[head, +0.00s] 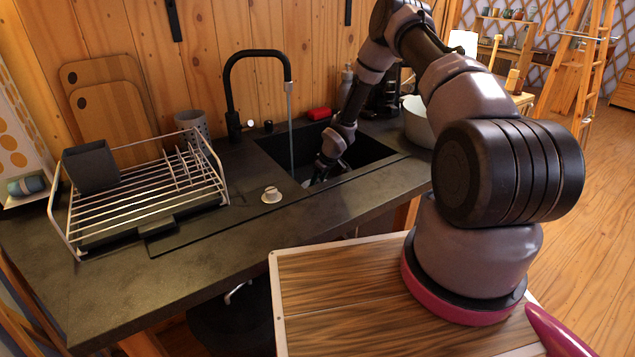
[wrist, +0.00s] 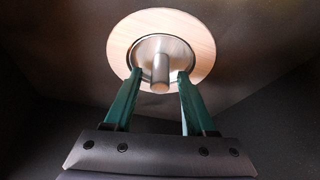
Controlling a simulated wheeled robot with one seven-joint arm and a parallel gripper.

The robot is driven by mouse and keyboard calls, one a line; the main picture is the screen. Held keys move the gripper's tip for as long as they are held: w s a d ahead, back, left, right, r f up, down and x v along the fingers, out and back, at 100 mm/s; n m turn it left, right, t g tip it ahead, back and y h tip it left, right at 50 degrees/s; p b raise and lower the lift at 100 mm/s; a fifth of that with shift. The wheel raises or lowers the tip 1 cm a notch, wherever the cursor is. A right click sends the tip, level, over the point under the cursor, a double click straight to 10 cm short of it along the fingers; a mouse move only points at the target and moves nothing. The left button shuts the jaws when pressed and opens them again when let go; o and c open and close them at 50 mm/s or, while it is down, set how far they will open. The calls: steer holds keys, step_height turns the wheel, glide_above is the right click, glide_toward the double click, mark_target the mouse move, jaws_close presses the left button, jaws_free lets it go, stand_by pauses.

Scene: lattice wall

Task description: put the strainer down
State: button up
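My gripper (wrist: 159,74) is down inside the dark sink (head: 360,154); in the head view its fingers are mostly hidden by the basin edge and my wrist. In the wrist view, a round, pale, shiny strainer (wrist: 203,42) with a recessed middle and a short metal knob lies in front of the fingers, against the dark basin. The two green fingers stand apart on either side of the knob, with a visible gap to it on each side. I cannot tell whether the strainer sits in the drain opening or is the drain's own rim.
A black faucet (head: 257,55) with water running stands behind the sink. A small pale round piece (head: 271,194) lies on the counter before it. A wire dish rack (head: 150,200) is at left, a pale pot (head: 417,122) right, a red sponge (head: 319,113) behind. The front counter is clear.

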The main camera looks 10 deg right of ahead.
steer(key=shift+r, duration=0.1)
steer(key=shift+r, duration=0.3)
steer(key=s+d+r+m+t+h, duration=0.1)
steer(key=s+d+r+m, duration=0.3)
steer(key=r, duration=1)
steer(key=s+d+r+h, duration=0.15)
steer(key=s+r, duration=0.45)
steer(key=r, duration=0.9)
steer(key=s+d+r+m+t+h, duration=0.1)
steer(key=s+d+r+m, duration=0.3)
steer(key=r, duration=1)
steer(key=s+a+r+m+y, duration=0.1)
steer(key=s+r, duration=0.5)
steer(key=s, duration=0.6)
steer(key=s+a+r+m+t+y, duration=0.1)
steer(key=s+a+r+m, duration=0.1)
steer(key=s+r, duration=0.5)
steer(key=s, duration=0.6)
steer(key=shift+a+m+t+y, duration=0.3)
steer(key=shift+a+y, duration=0.05)
steer(key=shift+a, duration=0.05)
